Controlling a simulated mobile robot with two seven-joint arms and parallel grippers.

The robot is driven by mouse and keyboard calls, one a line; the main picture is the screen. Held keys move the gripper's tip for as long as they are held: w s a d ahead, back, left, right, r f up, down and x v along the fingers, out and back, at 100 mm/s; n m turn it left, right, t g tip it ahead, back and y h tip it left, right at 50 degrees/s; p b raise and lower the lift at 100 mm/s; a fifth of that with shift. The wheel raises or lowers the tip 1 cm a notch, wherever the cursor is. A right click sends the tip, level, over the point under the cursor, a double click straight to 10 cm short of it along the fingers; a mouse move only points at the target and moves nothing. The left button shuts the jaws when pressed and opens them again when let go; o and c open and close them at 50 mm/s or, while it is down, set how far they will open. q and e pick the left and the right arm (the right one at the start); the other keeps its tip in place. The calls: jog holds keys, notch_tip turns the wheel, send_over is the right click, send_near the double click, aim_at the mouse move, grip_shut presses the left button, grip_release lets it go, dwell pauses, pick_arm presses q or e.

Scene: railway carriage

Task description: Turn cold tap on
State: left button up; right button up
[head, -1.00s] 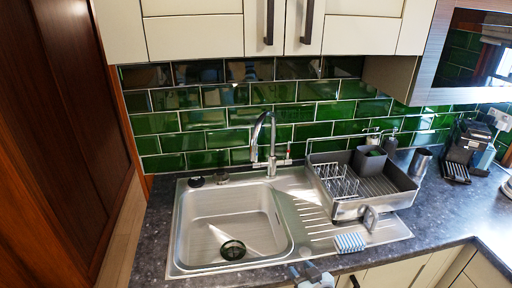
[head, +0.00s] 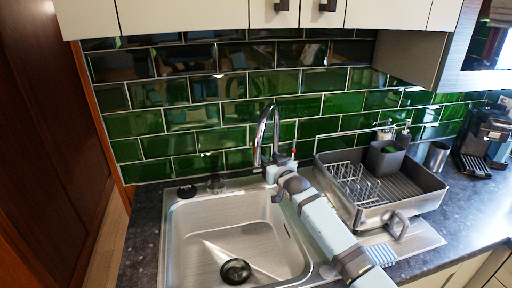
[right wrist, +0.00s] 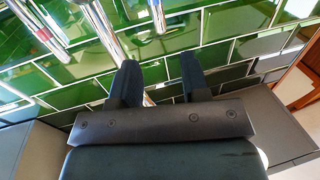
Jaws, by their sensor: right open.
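The chrome tap (head: 263,128) with its tall curved spout stands behind the sink. A small lever with a red mark (head: 293,154) shows at the right of its base; the base is partly hidden by my right gripper. My right gripper (head: 272,178) is at the tap's foot, in front of it, with the arm reaching in from the lower right. In the right wrist view its two dark fingers (right wrist: 158,78) are apart with nothing held between them. The chrome tubes of the tap (right wrist: 105,35) and a red-marked part (right wrist: 42,32) lie up and left of the fingers. My left gripper is out of view.
The steel sink (head: 180,240) is empty, with a dark drain (head: 235,271). A grey dish rack (head: 425,190) stands right of the tap. A striped cloth or sponge (head: 381,255) lies before it. Green tiles (head: 220,115) rise close behind the tap.

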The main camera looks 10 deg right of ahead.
jog(key=x, duration=0.9)
jog(key=shift+w+a, duration=0.15)
jog(key=shift+w, duration=0.2)
grip_shut()
